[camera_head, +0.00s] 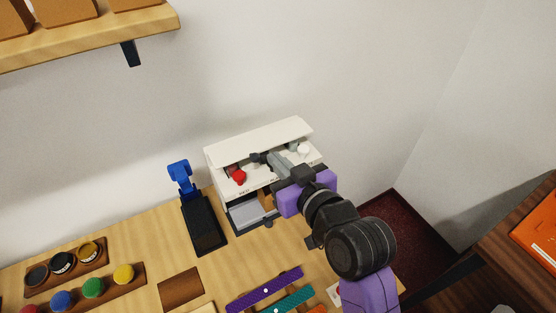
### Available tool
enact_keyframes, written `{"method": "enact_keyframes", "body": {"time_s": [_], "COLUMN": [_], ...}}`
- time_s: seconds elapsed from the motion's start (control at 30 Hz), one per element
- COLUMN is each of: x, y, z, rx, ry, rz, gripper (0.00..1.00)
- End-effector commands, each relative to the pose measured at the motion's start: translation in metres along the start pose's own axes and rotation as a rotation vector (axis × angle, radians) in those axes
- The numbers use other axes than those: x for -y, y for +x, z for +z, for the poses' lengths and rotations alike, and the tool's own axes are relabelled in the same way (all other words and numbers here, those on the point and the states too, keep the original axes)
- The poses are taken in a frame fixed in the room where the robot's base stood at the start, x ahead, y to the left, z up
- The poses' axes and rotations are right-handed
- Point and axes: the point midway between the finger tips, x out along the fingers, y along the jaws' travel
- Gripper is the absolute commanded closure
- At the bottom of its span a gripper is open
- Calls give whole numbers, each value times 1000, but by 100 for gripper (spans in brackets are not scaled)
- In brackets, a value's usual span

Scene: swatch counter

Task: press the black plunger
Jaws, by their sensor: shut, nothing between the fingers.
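A white box-shaped unit (222,160) stands on the counter against the wall. Its sloped face carries a red knob (239,178) at the left and a white knob (304,149) at the right. My gripper (266,158) is shut and empty, reaching in from the right over the middle of this face. A small dark piece shows at its fingertips; I cannot tell whether it is the black plunger or part of the gripper. No other black plunger is plain to see, and my gripper and arm hide part of the face. Contact cannot be told.
An open grey compartment (250,212) is below the face. A blue-and-black stand (203,222) is just left of the unit. Round coloured pieces in wooden holders (125,283) lie front left; purple (265,290) and teal strips lie in front. A shelf (90,42) hangs upper left.

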Motion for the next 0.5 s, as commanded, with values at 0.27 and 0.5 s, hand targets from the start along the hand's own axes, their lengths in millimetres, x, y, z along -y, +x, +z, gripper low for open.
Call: {"method": "enact_keyframes", "body": {"time_s": [0.27, 0.5], "x": [0, 0], "y": [3, 6], "z": [12, 27], "rx": [2, 2], "ry": [0, -1], "rz": [0, 0], "gripper": [100, 100]}}
